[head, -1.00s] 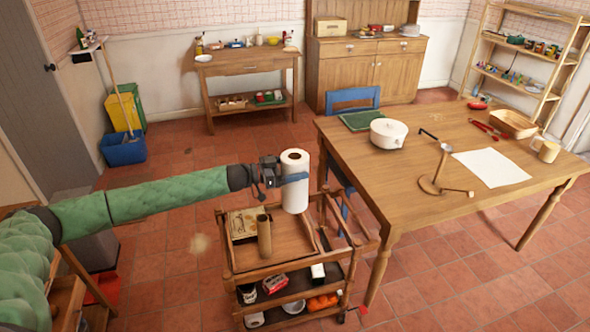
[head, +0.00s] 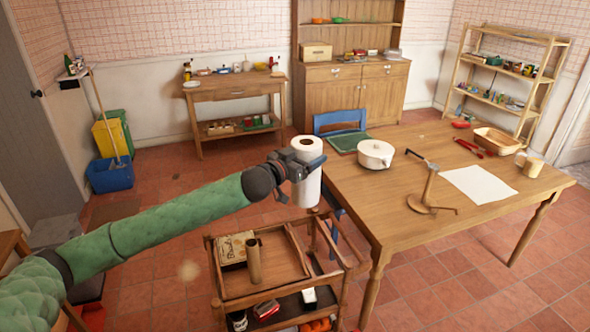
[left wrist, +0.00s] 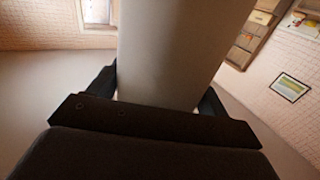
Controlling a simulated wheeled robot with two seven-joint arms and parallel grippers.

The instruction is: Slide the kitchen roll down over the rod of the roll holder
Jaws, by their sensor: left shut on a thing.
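The white kitchen roll (head: 306,190) is upright, its open core facing up. My left gripper (head: 308,168) is shut around its upper part and holds it in the air, in front of the table's left edge as seen in the head view. In the left wrist view the roll (left wrist: 165,50) fills the gap between the dark fingers (left wrist: 160,100). A brown stand with a flat base and a slanting-looking rod (head: 429,185), seemingly the roll holder, is on the table, right of the roll and apart from it. A dark piece shows near its top. My right gripper is out of view.
A blue chair (head: 340,121) stands behind. A trolley (head: 280,288) below holds a brown tube (head: 254,262).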

